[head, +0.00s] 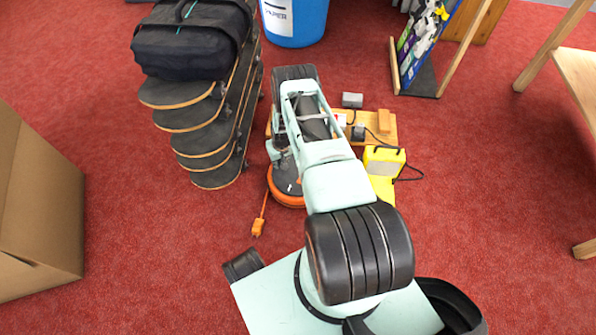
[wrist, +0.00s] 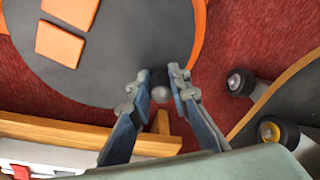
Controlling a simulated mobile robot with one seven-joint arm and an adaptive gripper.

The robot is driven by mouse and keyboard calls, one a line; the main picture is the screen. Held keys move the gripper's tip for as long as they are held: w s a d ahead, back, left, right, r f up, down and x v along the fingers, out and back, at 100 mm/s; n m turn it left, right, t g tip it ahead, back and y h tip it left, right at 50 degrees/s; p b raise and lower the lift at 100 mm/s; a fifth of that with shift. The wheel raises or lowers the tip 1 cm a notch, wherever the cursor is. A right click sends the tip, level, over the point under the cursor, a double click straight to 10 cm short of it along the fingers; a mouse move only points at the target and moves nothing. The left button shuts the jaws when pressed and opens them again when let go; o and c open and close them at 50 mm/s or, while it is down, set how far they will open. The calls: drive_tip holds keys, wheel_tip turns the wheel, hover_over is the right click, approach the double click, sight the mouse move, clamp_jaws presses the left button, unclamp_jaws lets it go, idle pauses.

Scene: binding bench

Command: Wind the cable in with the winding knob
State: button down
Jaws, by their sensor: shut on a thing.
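The cable reel shows in the head view as an orange rim (head: 287,200) partly hidden behind my arm. In the wrist view its dark round face (wrist: 110,55) fills the upper left, with orange patches on it. The winding knob (wrist: 161,93) is a small dark round piece near the reel's lower edge, between my fingertips. My gripper (wrist: 161,84) is shut on it. The orange cable end with its plug (head: 258,227) lies on the carpet just left of the reel in the head view. My arm hides the knob in the head view.
A stack of skateboards (head: 205,150) with a black bag (head: 190,40) stands left of the reel; skateboard wheels (wrist: 268,131) show close right in the wrist view. A wooden board (head: 382,125) with small devices and a yellow lamp (head: 384,160) lie right. A cardboard box (head: 40,200) stands far left.

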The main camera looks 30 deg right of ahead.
drive_tip(key=shift+w+d+r, duration=0.2)
drive_tip(key=shift+w+d, duration=0.1)
drive_tip(key=shift+w, duration=0.3)
drive_tip(key=shift+w+d+r, duration=0.2)
drive_tip(key=shift+w+d, duration=0.1)
drive_tip(key=shift+w, duration=0.25)
drive_tip(key=shift+w+d+r, duration=0.1)
drive_tip(key=shift+w+d, duration=0.1)
drive_tip(key=shift+d, duration=0.4)
drive_tip(key=shift+w+d, duration=0.15)
drive_tip(key=shift+d, duration=0.4)
drive_tip(key=c, duration=2)
unclamp_jaws()
drive_tip(key=shift+d, duration=0.1)
drive_tip(key=o, duration=1.2)
drive_tip(key=shift+s+f, duration=0.2)
drive_tip(key=shift+s, duration=0.1)
drive_tip(key=shift+r, duration=0.1)
drive_tip(key=shift+s+r+p, duration=0.1)
drive_tip(key=shift+r+p, duration=2.05)
drive_tip(key=shift+r, duration=1.25)
